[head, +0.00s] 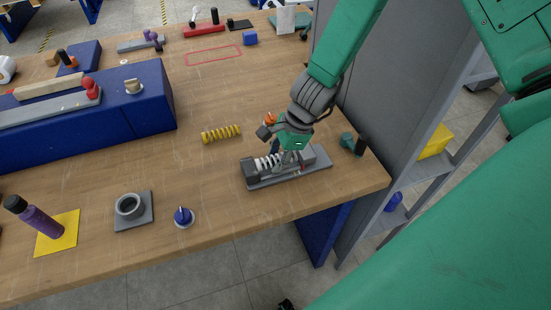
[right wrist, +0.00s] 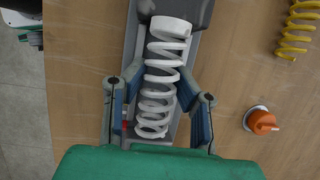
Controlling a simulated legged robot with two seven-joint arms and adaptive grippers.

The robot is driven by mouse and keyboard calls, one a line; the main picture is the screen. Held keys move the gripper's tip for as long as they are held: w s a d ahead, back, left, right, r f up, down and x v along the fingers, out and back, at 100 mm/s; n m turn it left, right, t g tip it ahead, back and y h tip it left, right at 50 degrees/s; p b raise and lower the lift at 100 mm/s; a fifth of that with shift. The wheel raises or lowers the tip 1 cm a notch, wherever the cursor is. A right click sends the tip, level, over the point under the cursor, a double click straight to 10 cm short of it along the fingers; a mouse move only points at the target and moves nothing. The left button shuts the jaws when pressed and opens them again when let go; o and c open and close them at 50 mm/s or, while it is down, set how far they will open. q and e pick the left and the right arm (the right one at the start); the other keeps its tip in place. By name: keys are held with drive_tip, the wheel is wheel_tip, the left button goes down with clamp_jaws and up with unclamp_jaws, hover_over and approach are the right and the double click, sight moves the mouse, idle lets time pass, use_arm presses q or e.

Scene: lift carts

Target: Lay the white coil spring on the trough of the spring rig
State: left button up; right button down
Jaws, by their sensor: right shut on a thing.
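The white coil spring (head: 266,162) lies lengthwise along the grey spring rig (head: 319,163) near the table's front right edge. In the right wrist view the spring (right wrist: 161,78) is in line with the rig (right wrist: 202,12), its far end close to a dark grey end block. My right gripper (head: 284,150) is over the rig with its blue-padded fingers on both sides of the spring; it also shows in the right wrist view (right wrist: 161,88). It is shut on the spring. Whether the spring touches the trough below is hidden. My left gripper is out of view.
A yellow coil spring (head: 221,134) lies left of the rig, and an orange knob (right wrist: 262,121) stands beside it. A green piece (head: 347,140) and a black piece (head: 361,147) stand to the right. A blue-knobbed disc (head: 184,216) is front left.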

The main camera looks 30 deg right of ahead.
idle(0.6)
drive_tip(key=c, duration=1.2)
unclamp_jaws()
drive_tip(key=shift+f, duration=0.1)
drive_tip(key=shift+d, duration=0.1)
drive_tip(key=v, duration=1.2)
drive_tip(key=shift+f, duration=0.1)
